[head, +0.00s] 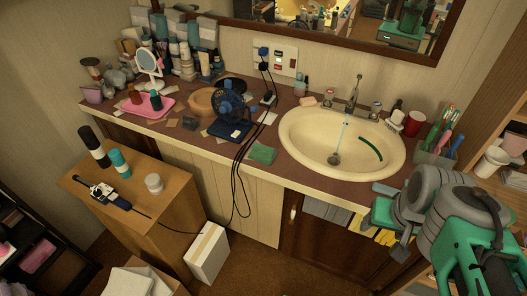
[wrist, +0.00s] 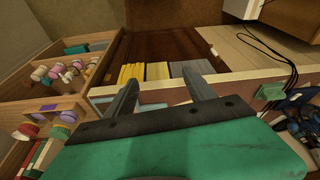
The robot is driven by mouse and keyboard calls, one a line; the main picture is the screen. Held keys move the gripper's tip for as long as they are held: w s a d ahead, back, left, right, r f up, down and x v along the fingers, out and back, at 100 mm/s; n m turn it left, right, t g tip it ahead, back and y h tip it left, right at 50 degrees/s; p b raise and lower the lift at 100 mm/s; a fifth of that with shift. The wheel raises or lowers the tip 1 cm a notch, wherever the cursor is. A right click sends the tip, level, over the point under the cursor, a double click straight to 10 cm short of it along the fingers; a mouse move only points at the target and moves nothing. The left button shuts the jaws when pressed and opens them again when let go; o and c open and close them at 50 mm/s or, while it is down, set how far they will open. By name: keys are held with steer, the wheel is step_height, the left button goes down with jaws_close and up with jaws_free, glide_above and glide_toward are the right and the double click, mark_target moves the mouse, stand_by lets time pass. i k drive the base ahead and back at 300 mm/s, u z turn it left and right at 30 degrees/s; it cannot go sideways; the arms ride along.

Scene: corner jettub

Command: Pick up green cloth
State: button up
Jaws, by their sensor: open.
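The green cloth (head: 262,153) is a small folded piece lying flat on the brown counter (head: 285,172) near its front edge, left of the sink. It also shows in the wrist view (wrist: 270,92) at the right, beside dark cables. My gripper (wrist: 163,88) is open, with its two fingers spread and nothing between them. In the head view my arm is at the lower right, in front of the counter and well to the right of the cloth. The fingertips are hard to make out there.
The sink (head: 340,143) with a faucet is right of the cloth. A blue fan (head: 232,108) and hanging black cables (head: 243,165) are close on its left. A wooden cabinet (head: 150,200) and a white box (head: 206,254) stand in front. Shelves (wrist: 60,75) are at the wrist view's left.

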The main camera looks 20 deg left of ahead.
mark_target(265, 154)
steer(key=u, duration=0.85)
steer(key=k, duration=1.1)
steer(key=i, duration=1.5)
steer(key=u, duration=1.15)
steer(key=i, duration=0.2)
steer(key=u, duration=0.1)
